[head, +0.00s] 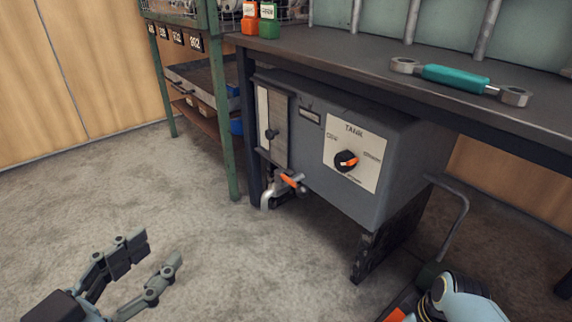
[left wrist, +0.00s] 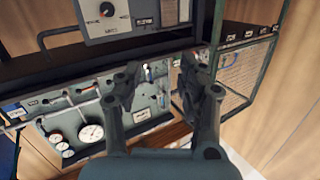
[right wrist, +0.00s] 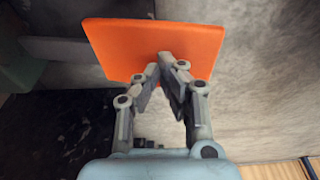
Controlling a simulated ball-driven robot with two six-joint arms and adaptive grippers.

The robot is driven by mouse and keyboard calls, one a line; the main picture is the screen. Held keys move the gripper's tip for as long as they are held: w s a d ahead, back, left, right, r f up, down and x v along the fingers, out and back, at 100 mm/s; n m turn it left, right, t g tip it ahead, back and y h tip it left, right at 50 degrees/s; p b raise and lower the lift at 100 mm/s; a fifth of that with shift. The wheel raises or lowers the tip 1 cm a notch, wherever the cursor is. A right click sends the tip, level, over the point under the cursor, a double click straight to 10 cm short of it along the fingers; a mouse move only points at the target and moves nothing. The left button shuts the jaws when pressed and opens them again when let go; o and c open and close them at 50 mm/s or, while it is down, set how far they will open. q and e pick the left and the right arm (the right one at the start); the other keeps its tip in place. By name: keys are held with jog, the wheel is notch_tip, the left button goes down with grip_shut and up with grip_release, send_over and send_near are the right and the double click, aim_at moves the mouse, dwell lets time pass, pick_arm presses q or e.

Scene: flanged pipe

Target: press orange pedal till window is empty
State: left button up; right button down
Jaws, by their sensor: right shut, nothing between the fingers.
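The orange pedal (right wrist: 150,40) is a flat plate that fills the upper middle of the right wrist view. A small part of it shows in the head view (head: 396,315) at the bottom edge, beside my right arm. My right gripper (right wrist: 160,66) is shut and empty, its tips over the pedal's near edge; I cannot tell whether they touch. The grey tank (head: 310,150) under the bench has a narrow upright window panel (head: 263,118) at its left; its level is too small to read. My left gripper (head: 157,260) is open and empty above the floor, also seen in the left wrist view (left wrist: 165,85).
The tank has a black-and-orange knob (head: 346,161) and an orange-handled valve (head: 292,182) low at its left. A teal-handled tool (head: 455,77) lies on the bench (head: 345,48). A green rack (head: 222,130) stands left of it. The floor at left is clear.

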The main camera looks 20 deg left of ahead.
jog(key=shift+s+r+p, duration=0.1)
jog(key=shift+r+p, duration=0.5)
jog(key=shift+r, duration=0.1)
jog(key=shift+r+p, duration=0.8)
jog(key=shift+r, duration=0.15)
jog(key=shift+r+p, duration=0.5)
jog(key=shift+r, duration=0.05)
jog(key=shift+f, duration=0.1)
pick_arm(q)
jog(key=s+a+f+n+g+y, duration=0.1)
jog(key=s+f+g, duration=0.5)
jog(key=f+g, duration=0.1)
jog(key=shift+a+f+g, duration=0.2)
jog(key=shift+f+g, duration=0.1)
jog(key=shift+f, duration=0.25)
jog(key=shift+s, duration=0.15)
